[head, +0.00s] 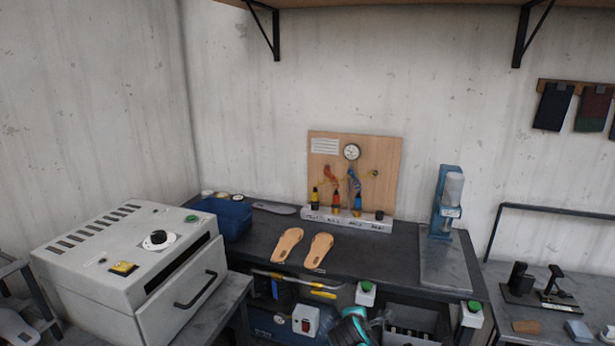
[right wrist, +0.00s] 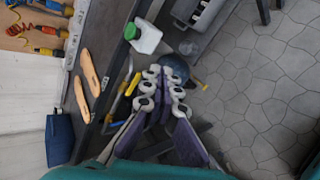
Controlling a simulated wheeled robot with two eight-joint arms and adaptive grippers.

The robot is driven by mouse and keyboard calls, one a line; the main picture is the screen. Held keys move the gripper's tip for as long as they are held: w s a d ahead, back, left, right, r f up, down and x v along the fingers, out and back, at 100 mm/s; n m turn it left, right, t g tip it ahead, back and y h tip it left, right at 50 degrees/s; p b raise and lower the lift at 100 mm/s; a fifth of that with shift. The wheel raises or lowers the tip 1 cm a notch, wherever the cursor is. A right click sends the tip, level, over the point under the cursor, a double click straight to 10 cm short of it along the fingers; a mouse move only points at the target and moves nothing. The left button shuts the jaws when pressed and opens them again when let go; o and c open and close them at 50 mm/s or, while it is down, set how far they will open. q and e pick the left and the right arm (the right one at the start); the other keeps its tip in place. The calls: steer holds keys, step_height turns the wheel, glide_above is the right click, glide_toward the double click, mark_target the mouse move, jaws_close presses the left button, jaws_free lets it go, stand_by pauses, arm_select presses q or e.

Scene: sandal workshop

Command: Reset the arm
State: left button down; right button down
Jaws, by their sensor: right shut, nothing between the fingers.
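My right gripper (right wrist: 163,72) shows in the right wrist view with its grey linkage fingers drawn together. It is shut with nothing between the fingers. It points toward the front of the dark workbench (right wrist: 98,40), apart from the sandal soles. In the head view, a teal and dark part of my arm shows at the bottom middle, in front of the bench. My left gripper is in neither view. Two tan sandal soles (head: 287,245) lie side by side on the bench; they also show in the right wrist view (right wrist: 89,72).
A grey oven-like machine (head: 130,262) stands at left, beside a blue bin (head: 234,222). A tool board (head: 385,155) stands at the back. A blue press (head: 441,225) stands at the bench's right end. Green-topped switch boxes (head: 365,295) sit along the front edge. Tiled floor (right wrist: 255,90) is open.

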steer(key=s+d+r+m+g+y, duration=0.1)
steer(key=s+m, duration=0.7)
steer(key=s, duration=0.6)
steer(key=s+d+r+m+g+y, duration=0.1)
steer(key=s+d+m+g+y, duration=0.1)
steer(key=s+m, duration=0.7)
steer(key=s, duration=0.5)
steer(key=shift+m, duration=0.3)
